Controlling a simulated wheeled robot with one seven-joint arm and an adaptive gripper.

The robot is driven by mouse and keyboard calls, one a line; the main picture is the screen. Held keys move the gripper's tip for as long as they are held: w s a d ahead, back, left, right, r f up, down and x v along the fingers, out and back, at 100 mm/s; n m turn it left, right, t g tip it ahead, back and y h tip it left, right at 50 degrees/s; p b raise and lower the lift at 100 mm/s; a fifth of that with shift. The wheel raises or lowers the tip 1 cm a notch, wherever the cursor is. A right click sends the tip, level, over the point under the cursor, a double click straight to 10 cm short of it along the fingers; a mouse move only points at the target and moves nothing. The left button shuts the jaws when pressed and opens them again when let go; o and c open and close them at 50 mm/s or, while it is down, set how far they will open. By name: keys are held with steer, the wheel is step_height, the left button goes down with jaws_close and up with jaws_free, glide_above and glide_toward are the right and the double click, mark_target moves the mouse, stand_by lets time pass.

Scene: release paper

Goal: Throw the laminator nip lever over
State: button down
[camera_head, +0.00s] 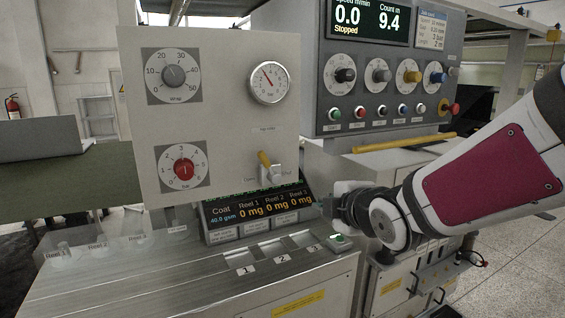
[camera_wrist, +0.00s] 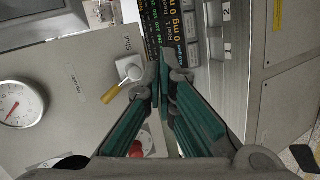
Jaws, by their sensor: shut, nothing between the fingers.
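The nip lever (camera_head: 265,160) is a short yellow handle on a pale pivot block, low on the right of the grey panel. Its handle tilts up and slightly left from the block in the head view. In the wrist view the lever (camera_wrist: 112,93) lies left of my fingers, its yellow end pointing down-left. My gripper (camera_head: 328,203) is right of and below the lever in the head view, apart from it. In the wrist view my gripper (camera_wrist: 164,62) has its green-padded fingers closed together with nothing between them.
The grey panel (camera_head: 222,120) also carries two dials and a round gauge (camera_head: 269,83). A reel display (camera_head: 257,208) sits below it, above a metal bench (camera_head: 190,278). A control cabinet (camera_head: 385,75) with knobs and buttons stands to the right, with a yellow bar (camera_head: 404,143) below.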

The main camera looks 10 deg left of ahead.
mark_target(268, 167)
steer(key=a+r+n+y+p, duration=0.2)
steer(key=a+n+y, duration=0.4)
steer(key=a+n, duration=0.4)
steer(key=a, duration=0.3)
steer(key=shift+a+n+t+p, duration=0.3)
steer(key=shift+a+t, duration=0.05)
steer(key=shift+t, duration=0.05)
steer(key=shift+r, duration=0.1)
steer(key=p+x, duration=0.1)
steer(key=x, duration=0.9)
steer(key=shift+w+d+r+p, duration=0.2)
steer(key=shift+d+r, duration=0.1)
steer(key=shift+d, duration=0.3)
steer(key=shift+w+d+r+p, duration=0.25)
steer(key=shift+d+r, duration=0.1)
steer(key=shift+d, duration=0.2)
steer(key=shift+w+d+r+p, duration=0.1)
steer(key=shift+d+r+p, duration=0.15)
steer(key=shift+d, duration=0.35)
